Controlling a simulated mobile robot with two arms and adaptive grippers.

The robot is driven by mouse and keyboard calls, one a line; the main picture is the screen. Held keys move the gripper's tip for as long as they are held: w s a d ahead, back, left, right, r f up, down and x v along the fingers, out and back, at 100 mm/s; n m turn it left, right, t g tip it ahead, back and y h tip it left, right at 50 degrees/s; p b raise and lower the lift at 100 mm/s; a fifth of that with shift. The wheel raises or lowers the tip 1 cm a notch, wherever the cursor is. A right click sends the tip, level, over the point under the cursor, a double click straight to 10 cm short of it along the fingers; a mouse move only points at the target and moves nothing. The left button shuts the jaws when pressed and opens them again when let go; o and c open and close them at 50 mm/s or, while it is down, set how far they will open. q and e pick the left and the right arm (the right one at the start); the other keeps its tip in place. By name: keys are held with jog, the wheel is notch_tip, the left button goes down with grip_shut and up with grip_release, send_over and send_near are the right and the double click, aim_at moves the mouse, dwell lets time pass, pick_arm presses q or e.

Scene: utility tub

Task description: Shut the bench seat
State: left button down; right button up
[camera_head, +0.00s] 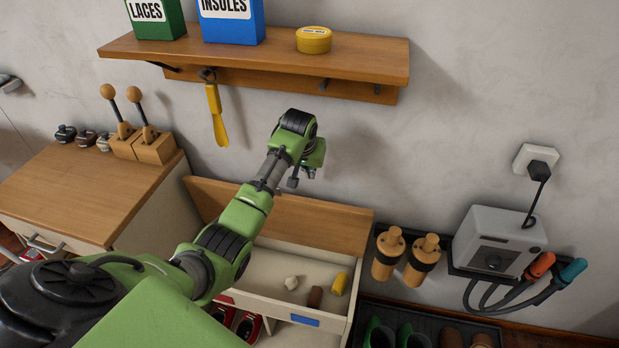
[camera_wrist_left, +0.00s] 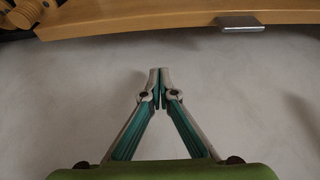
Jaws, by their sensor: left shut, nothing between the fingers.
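The bench seat (camera_head: 310,218) is a wooden board that stands raised against the wall, open above the pale bench box (camera_head: 268,262). My left gripper (camera_head: 310,170) is above the top edge of the seat in the head view, with its fingers mostly hidden. In the left wrist view its two fingers (camera_wrist_left: 158,76) meet at the tips, shut and empty, with pale wall behind them. A wooden edge with a grey metal piece (camera_wrist_left: 242,23), apparently the seat's, crosses the top of that view, apart from the fingertips. My right gripper is not in view.
Inside the box lie a yellow cylinder (camera_head: 339,284), a brown item (camera_head: 315,297) and a small pale item (camera_head: 291,283). A wall shelf (camera_head: 365,63) hangs above. A wooden cabinet (camera_head: 85,190) stands left; wooden shoe trees (camera_head: 388,255) and a grey device (camera_head: 490,240) are right.

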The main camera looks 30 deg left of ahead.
aim_at(313, 182)
pick_arm(q)
jog(key=b+x, duration=0.1)
jog(key=x, duration=0.6)
jog(key=shift+w+f, duration=0.2)
jog(key=shift+f, duration=0.1)
jog(key=shift+s+p, duration=0.2)
jog(key=shift+p, duration=0.2)
jog(key=s, duration=0.1)
jog(key=s+p, duration=0.1)
jog(key=s+d, duration=0.1)
jog(key=shift+s+f+p, duration=0.2)
jog(key=shift+f+p, duration=0.05)
jog(key=shift+p, duration=0.1)
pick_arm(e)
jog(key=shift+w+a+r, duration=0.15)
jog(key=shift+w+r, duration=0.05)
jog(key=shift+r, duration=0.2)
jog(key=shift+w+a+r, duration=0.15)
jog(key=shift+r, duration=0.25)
pick_arm(q)
jog(key=shift+s+f, duration=0.1)
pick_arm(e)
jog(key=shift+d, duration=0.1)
